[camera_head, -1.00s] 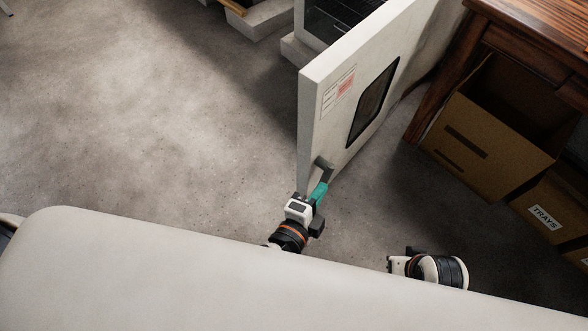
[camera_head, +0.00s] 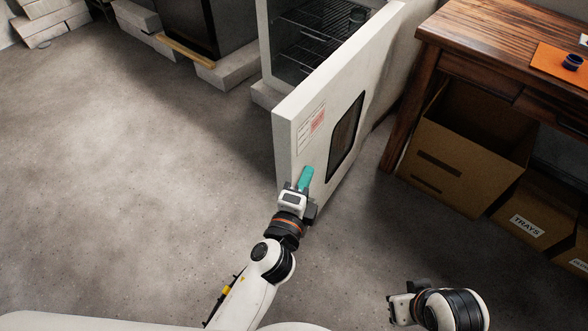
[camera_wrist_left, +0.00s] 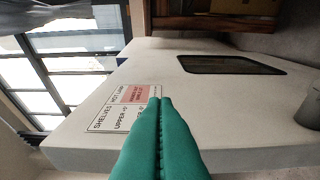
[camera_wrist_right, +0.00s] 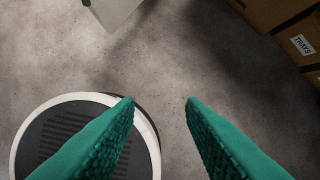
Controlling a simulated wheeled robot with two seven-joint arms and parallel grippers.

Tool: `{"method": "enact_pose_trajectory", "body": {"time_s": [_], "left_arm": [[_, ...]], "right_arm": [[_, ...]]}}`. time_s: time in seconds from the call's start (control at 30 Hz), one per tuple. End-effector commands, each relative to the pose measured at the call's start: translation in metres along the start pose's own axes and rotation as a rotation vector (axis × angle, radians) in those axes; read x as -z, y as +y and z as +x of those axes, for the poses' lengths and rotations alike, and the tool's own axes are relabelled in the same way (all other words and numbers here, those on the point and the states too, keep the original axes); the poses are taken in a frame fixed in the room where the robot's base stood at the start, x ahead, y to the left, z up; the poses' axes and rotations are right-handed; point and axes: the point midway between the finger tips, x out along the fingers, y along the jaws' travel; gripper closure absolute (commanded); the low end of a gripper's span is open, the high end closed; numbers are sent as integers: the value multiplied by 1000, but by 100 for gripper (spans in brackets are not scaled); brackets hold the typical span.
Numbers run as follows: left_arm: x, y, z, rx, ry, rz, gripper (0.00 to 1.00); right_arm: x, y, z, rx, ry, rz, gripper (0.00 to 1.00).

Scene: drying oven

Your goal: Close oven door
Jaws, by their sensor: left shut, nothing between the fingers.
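The white oven door (camera_head: 312,118) stands open in the head view, with a dark window (camera_head: 346,137) and a label with a red patch. The oven (camera_head: 268,45) behind it shows wire shelves inside. My left gripper (camera_head: 306,178) is shut and empty, its teal fingers at the door's outer face below the label; contact cannot be told. In the left wrist view the door face (camera_wrist_left: 200,100) fills most of the picture, and the grey handle (camera_wrist_left: 310,106) is at the right edge, apart from the fingers (camera_wrist_left: 160,103). My right gripper (camera_wrist_right: 160,100) is open and empty above the floor.
A wooden table (camera_head: 450,60) stands at the right, with cardboard boxes (camera_head: 468,137) under it. An orange mat (camera_head: 562,68) lies on the table. A dark cabinet (camera_head: 185,25) stands at the back left. The floor left of the door is clear.

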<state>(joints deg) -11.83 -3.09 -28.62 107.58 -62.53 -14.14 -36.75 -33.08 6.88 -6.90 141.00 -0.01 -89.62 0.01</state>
Motion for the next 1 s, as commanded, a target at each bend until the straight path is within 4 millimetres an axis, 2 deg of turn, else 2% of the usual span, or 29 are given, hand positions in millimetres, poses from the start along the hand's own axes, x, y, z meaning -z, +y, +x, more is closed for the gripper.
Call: {"method": "enact_pose_trajectory", "body": {"time_s": [0.03, 0.2, 0.77, 0.9, 1.0], "left_arm": [[9, 1, 1, 1, 0, 6, 100], [24, 0, 5, 2, 0, 2, 100], [32, -1, 6, 2, -5, 2, 100], [46, 0, 8, 0, -23, 7, 100], [63, 1, 10, 1, -44, 9, 100]], "right_arm": [[0, 0, 3, -1, 5, 0, 64], [-1, 1, 12, -2, 8, -1, 64], [0, 1, 15, -1, 9, -1, 64], [-2, 1, 18, -2, 4, -1, 64], [0, 2, 34, -5, 19, -2, 64]]}}
